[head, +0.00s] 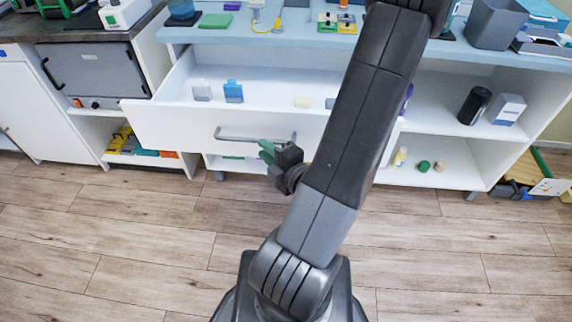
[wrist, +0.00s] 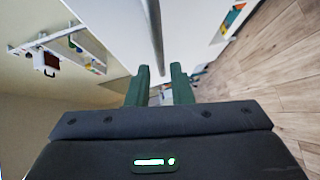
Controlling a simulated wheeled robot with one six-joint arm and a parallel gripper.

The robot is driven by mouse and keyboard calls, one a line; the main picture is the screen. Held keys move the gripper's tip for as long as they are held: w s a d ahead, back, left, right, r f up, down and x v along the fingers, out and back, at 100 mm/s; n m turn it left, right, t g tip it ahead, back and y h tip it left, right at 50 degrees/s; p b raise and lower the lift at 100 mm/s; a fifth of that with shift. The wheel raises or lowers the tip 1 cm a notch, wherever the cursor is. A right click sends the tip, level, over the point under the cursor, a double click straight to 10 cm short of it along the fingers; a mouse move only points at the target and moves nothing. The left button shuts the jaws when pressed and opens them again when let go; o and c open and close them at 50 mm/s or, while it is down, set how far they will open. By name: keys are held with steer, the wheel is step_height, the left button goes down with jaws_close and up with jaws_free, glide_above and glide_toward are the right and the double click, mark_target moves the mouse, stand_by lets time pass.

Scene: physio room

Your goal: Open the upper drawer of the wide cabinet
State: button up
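The wide white cabinet (head: 452,172) has a light-blue top. Its upper drawer (head: 165,128) stands pulled well out, with its inside visible from above. A grey bar handle (head: 232,137) runs across the drawer front. My gripper (head: 266,149) is at the drawer front, with its green fingertips just below the right part of the handle. In the wrist view the two green fingers (wrist: 161,72) are apart, and the handle bar (wrist: 154,35) ends in line with the gap between them. No grip on the bar shows. My arm hides the drawer's right part.
Small boxes, including a blue one (head: 233,92), stand in the drawer. Open shelves at right hold a black cylinder (head: 474,105). A counter with a grey-doored appliance (head: 95,70) stands at left. The wooden floor (head: 120,225) in front is clear.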

steer(key=p+v, duration=0.1)
steer(key=v, duration=0.6)
steer(key=shift+s, duration=0.15)
stand_by(0.7)
steer(key=b+x, duration=0.1)
steer(key=x, duration=1.1)
steer(key=shift+b, duration=0.3)
steer(key=shift+d, duration=0.1)
stand_by(0.5)
